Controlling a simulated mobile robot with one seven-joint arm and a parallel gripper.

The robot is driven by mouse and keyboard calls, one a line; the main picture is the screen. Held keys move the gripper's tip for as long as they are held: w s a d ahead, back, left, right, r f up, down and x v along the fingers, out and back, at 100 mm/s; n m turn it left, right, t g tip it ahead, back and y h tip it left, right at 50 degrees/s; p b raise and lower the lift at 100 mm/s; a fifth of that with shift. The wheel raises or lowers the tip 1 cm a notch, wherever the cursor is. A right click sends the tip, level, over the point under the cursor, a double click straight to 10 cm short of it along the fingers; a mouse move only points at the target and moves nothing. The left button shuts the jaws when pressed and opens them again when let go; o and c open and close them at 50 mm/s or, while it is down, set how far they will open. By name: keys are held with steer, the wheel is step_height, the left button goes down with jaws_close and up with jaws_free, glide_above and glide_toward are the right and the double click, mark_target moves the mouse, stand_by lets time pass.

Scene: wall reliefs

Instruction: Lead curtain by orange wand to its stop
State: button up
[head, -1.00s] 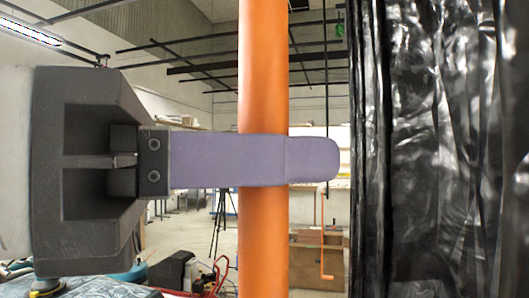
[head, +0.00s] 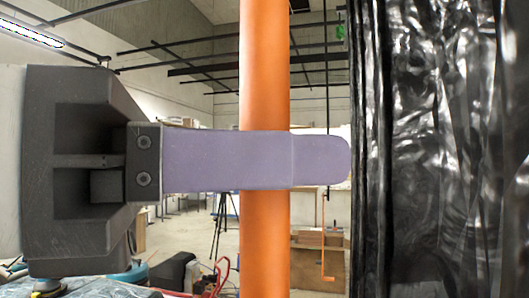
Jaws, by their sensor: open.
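The orange wand (head: 264,85) is a thick upright rod in the middle of the head view, running past the top and bottom edges. The black, glossy curtain (head: 440,150) hangs in folds along the right side. My gripper (head: 322,161) reaches in from the left, its dark body left of the wand. The other finger is hidden, so I cannot see whether the wand lies between the two. My gripper is open, and contact with the wand cannot be told.
Behind are cardboard boxes (head: 320,238), a tripod (head: 221,215) and a thin orange crank-like rod (head: 324,240). Red and dark equipment (head: 180,270) stands at lower left. A narrow gap shows between wand and curtain.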

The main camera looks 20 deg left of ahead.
steer(key=b+v, duration=0.1)
steer(key=v, duration=1.2)
steer(key=shift+s+a+b, duration=0.2)
steer(key=shift+a+b, duration=0.05)
steer(key=shift+b, duration=0.15)
